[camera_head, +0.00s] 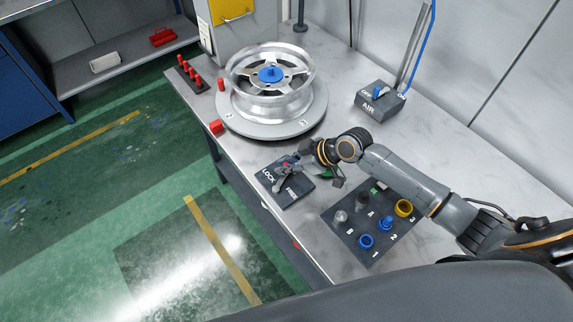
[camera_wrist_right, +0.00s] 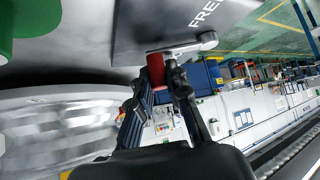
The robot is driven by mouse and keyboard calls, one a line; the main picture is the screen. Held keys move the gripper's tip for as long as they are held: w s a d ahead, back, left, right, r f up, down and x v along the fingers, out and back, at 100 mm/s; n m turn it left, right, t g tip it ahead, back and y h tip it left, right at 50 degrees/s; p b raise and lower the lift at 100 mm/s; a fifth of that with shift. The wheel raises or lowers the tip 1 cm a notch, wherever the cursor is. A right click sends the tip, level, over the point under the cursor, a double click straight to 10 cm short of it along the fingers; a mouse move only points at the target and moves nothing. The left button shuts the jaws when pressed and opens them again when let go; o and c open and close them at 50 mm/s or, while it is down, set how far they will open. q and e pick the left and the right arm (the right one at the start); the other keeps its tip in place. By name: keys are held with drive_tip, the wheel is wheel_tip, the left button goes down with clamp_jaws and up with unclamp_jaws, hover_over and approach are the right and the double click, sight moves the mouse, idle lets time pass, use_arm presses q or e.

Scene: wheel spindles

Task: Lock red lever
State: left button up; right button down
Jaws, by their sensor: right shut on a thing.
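The dark lock panel (camera_head: 286,188) lies near the table's front edge, with LOCK marked on its left part and FREE on its lower right part. The panel also fills the top of the right wrist view (camera_wrist_right: 178,22). There the lever's metal arm (camera_wrist_right: 190,47) reaches from its pivot to a red handle (camera_wrist_right: 156,70). My right gripper (camera_wrist_right: 165,82) is shut on the red handle. My left gripper is not in view.
A silver wheel (camera_head: 270,80) sits on a round turntable (camera_head: 235,118) beyond the panel. A block with blue, yellow and grey parts (camera_head: 345,238) stands to the right. An AIR switch box (camera_head: 380,100) is at the back. Red pegs (camera_head: 190,73) stand at far left.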

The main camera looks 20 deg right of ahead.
drive_tip(key=n+g+b, duration=0.1)
drive_tip(key=b, duration=0.2)
drive_tip(key=w+a+n+g+y+b, duration=0.1)
drive_tip(key=n+b, duration=0.1)
drive_tip(key=b, duration=0.1)
drive_tip(key=shift+a+f, duration=0.2)
drive_tip(key=shift+f, duration=0.1)
drive_tip(key=shift+a+r+n+g+b, duration=0.15)
drive_tip(key=shift+n+g+b, duration=0.25)
drive_tip(key=shift+n, duration=0.1)
drive_tip(key=shift+r, duration=0.1)
drive_tip(key=c, duration=1.3)
unclamp_jaws()
drive_tip(key=shift+w, duration=0.1)
drive_tip(key=v, duration=1.2)
drive_tip(key=shift+f, duration=0.2)
